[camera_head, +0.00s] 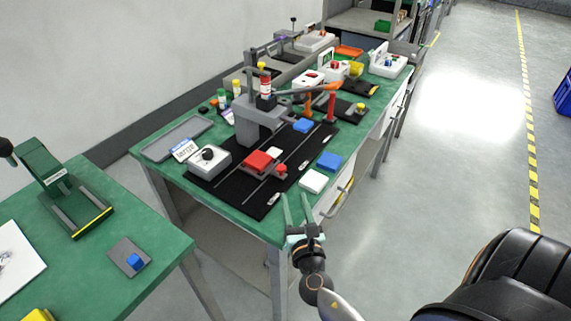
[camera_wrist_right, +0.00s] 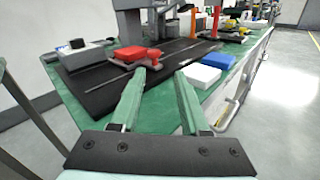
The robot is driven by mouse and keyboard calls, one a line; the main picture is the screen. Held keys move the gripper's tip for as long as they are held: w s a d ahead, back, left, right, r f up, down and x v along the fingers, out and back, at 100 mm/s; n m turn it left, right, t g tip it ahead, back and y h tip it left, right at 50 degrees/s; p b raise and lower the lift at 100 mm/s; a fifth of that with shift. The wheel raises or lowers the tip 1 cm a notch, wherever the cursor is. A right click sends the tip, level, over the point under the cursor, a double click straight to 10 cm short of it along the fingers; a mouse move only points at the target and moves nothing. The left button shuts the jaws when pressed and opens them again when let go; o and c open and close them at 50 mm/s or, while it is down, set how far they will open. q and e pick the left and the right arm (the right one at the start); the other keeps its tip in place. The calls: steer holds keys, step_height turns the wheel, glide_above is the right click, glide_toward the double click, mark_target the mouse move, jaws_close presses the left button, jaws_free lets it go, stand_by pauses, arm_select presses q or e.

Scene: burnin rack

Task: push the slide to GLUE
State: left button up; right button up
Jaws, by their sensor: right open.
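The slide is a red block on a grey carriage (camera_head: 259,161) with a red knob (camera_head: 281,169) at its right, sitting on a black mat (camera_head: 230,194) with rails. The slide also shows in the right wrist view (camera_wrist_right: 130,53). A grey stand (camera_head: 262,124) with a red bottle rises behind it. My right gripper (camera_head: 295,200) is open and empty, off the table's near right edge, apart from the slide. In the right wrist view its fingers (camera_wrist_right: 162,88) point toward the mat. The GLUE label is too small to make out. My left gripper is not in view.
A white block (camera_head: 313,181) and a blue block (camera_head: 329,161) lie right of the mat. A white box with a black knob (camera_head: 208,161) stands at its left. A grey tray (camera_head: 178,138) lies at the back left. Open floor lies to the right.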

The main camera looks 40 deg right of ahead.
mark_target(282, 171)
steer(key=shift+w+a+f+n+y, duration=0.1)
steer(key=shift+w+a+n+y, duration=0.25)
steer(key=shift+n, duration=0.65)
steer(key=x, duration=1.2)
steer(key=shift+w+d+r, duration=0.1)
steer(key=shift+w+r, duration=0.1)
steer(key=shift+c, duration=0.2)
jaws_close()
